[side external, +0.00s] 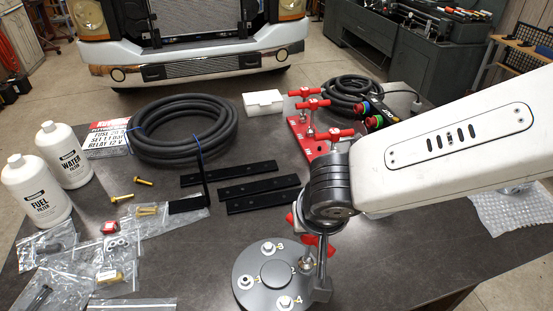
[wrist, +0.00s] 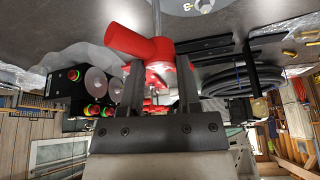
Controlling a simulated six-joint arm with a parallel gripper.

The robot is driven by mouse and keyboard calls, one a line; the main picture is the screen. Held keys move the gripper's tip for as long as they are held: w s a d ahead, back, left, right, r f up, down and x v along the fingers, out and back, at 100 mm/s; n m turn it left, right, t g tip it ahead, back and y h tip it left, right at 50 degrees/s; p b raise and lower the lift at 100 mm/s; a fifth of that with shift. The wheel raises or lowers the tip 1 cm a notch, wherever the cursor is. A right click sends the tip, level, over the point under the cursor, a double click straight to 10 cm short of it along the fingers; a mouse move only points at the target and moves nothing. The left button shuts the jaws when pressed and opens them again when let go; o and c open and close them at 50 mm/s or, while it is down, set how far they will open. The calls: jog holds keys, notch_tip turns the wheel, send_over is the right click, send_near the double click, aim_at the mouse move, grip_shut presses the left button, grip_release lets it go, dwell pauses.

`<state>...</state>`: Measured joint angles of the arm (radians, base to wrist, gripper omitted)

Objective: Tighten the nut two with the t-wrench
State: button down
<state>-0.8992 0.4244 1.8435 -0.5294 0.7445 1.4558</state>
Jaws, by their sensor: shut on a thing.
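My gripper (wrist: 158,78) is shut on the red handle of the t-wrench (wrist: 140,42) in the wrist view, with a finger on either side. In the side external view my wrist covers most of the gripper, and parts of the red handle (side external: 318,241) show below it. The wrench shaft points down toward a round grey hub (side external: 245,287). Nut two (side external: 305,265) is by the mark 2 on the hub's right side, close to the shaft. I cannot tell whether the wrench's socket sits on it.
A red rack (side external: 298,134) with other red T-handled tools stands behind my wrist. Black bars (side external: 262,200), a coiled hose (side external: 183,132), white bottles (side external: 38,188) and bagged parts (side external: 45,245) lie to the left.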

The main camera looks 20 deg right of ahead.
jog(key=shift+s+r, duration=0.1)
jog(key=shift+r, duration=0.85)
jog(key=shift+r, duration=1.95)
jog(key=shift+w+d, duration=0.4)
jog(key=shift+d, duration=0.05)
jog(key=w+d, duration=0.3)
jog(key=d, duration=0.7)
jog(key=w+d, duration=0.4)
jog(key=d, duration=0.7)
jog(key=w+d+m, duration=0.1)
jog(key=w+d, duration=0.2)
jog(key=d, duration=0.8)
jog(key=shift+w+r+h, duration=0.3)
jog(key=shift+w, duration=0.05)
jog(key=shift+d, duration=0.1)
